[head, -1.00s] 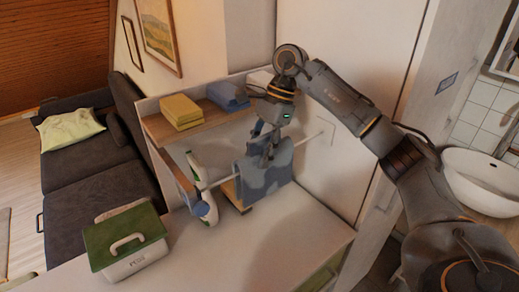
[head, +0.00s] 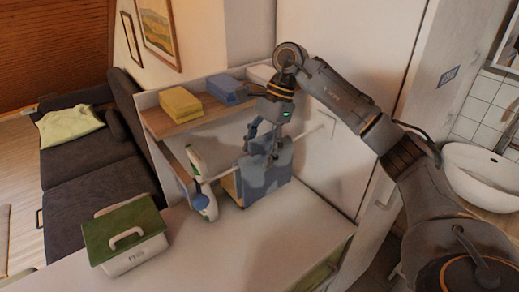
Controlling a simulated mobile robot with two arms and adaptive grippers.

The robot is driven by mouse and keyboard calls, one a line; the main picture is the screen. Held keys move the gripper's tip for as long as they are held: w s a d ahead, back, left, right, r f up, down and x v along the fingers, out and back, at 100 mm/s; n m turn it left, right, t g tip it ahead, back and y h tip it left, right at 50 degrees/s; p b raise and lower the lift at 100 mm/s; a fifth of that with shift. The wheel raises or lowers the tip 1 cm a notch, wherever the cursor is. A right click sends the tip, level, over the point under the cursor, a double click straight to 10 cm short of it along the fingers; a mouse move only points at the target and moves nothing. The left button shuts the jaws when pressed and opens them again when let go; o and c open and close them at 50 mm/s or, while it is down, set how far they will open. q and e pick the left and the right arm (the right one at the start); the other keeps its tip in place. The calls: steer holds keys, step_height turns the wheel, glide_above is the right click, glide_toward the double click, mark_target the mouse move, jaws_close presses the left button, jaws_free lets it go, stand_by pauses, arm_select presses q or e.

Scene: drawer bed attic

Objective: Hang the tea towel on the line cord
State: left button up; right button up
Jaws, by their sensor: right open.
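The grey-blue tea towel (head: 262,178) hangs draped over the white line cord (head: 222,173) below the shelf. My right gripper (head: 262,143) is open just above the towel's top edge, with its fingers spread around the upper part of the cloth. Whether a finger touches the cloth I cannot tell. The cord runs from the shelf's left side to a mount (head: 325,122) on the right wall. My left gripper is not in view.
The shelf (head: 180,126) above holds yellow cloths (head: 181,104) and blue cloths (head: 227,90). A white-green bottle (head: 201,187) stands left of the towel. A green-lidded box (head: 126,238) sits at the counter's left. The counter's front (head: 250,245) is clear.

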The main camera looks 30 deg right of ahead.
steer(key=v, duration=1.2)
